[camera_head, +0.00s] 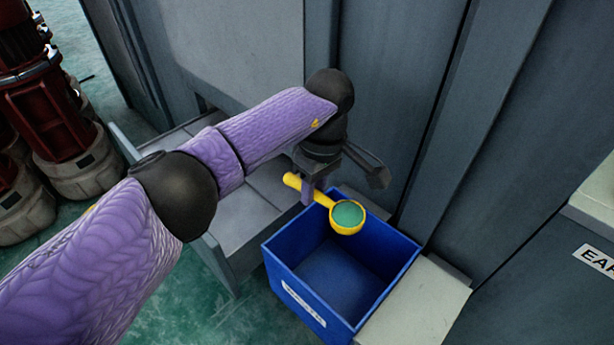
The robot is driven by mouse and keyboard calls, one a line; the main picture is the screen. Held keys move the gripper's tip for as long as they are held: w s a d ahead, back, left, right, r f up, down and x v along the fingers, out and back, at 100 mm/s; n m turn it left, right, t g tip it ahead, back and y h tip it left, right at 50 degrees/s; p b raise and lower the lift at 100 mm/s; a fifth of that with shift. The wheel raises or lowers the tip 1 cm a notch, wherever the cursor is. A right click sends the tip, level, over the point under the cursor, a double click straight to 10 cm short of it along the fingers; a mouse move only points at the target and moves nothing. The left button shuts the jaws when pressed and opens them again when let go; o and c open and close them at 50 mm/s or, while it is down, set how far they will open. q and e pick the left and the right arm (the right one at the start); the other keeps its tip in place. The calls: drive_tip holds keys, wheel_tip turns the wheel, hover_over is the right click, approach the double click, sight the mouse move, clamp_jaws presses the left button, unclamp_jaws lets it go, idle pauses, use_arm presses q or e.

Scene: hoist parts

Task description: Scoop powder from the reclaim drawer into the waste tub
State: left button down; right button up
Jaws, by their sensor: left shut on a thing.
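My left gripper (312,190) is shut on the handle of a yellow scoop (330,205). The scoop's round bowl holds green powder (348,215) and looks level. The bowl is above the back part of the blue waste tub (276,262), which has a white label on its front. The tub's visible floor looks bare. The grey reclaim drawer (228,262) is pulled out to the left of the tub, partly hidden behind my left arm. I cannot see powder in it. My right gripper is not in view.
Grey cabinet panels (400,90) rise close behind the gripper and tub. A pale ledge (420,305) is right of the tub. Red and cream cylinders (55,110) stand at the far left. A partial label (597,260) is on the right panel. Green floor shows at the bottom.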

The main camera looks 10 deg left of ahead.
use_arm(q)
drive_tip(key=t+h+p, duration=0.1)
drive_tip(key=t+p, duration=0.1)
drive_tip(key=p, duration=0.1)
drive_tip(key=t+h+p, duration=0.2)
drive_tip(key=p, duration=0.2)
drive_tip(key=shift+s+a, duration=0.2)
drive_tip(key=shift+s, duration=0.15)
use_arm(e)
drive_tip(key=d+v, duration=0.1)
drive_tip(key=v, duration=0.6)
use_arm(q)
wheel_tip(320, 180, down, 3)
drive_tip(key=t+h+b, duration=0.2)
drive_tip(key=t+b, duration=0.1)
drive_tip(key=t+h+b, duration=0.3)
drive_tip(key=t, duration=0.1)
drive_tip(key=shift+s+a+r, duration=0.1)
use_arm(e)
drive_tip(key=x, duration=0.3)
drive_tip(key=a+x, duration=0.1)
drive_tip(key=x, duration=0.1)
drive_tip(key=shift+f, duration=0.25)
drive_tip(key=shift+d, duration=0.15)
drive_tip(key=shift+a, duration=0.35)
